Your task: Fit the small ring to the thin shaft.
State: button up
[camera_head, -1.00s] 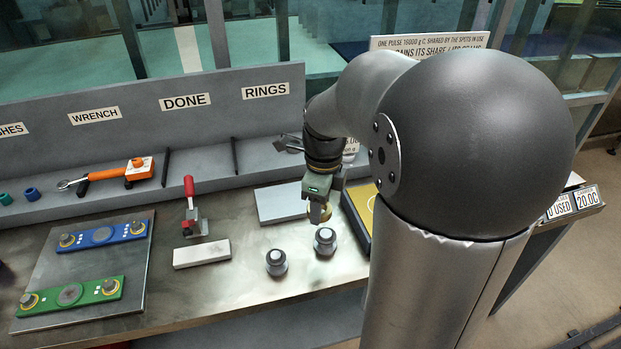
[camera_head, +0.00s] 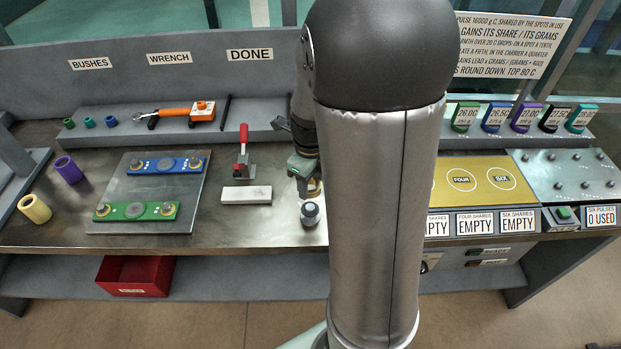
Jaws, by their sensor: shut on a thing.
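My gripper (camera_head: 307,186) points down over the bench, partly hidden by my own arm. It is shut on a small brass-coloured ring (camera_head: 315,189), of which only a part shows. A short grey metal post with a round base (camera_head: 310,214) stands on the bench just below and in front of the gripper in the picture. The ring appears above the post and apart from it, but I cannot tell whether they line up. I cannot tell whether this post is the thin shaft. A second such post is hidden behind my arm.
A pale block (camera_head: 246,195) and a red-handled clamp (camera_head: 243,150) stand left of the gripper. Blue (camera_head: 166,166) and green (camera_head: 136,211) plates lie on a metal tray. A yellow panel (camera_head: 480,170) lies right. A red bin (camera_head: 134,276) sits below.

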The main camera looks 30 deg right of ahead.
aim_at(311, 207)
jog(key=shift+f+b, duration=1.95)
jog(key=shift+f, duration=0.95)
jog(key=shift+p, duration=0.45)
jog(key=shift+f+b, duration=0.65)
jog(key=shift+f, duration=0.3)
jog(key=o, duration=1.2)
notch_tip(311, 207, up, 18)
jog(key=shift+f, duration=0.25)
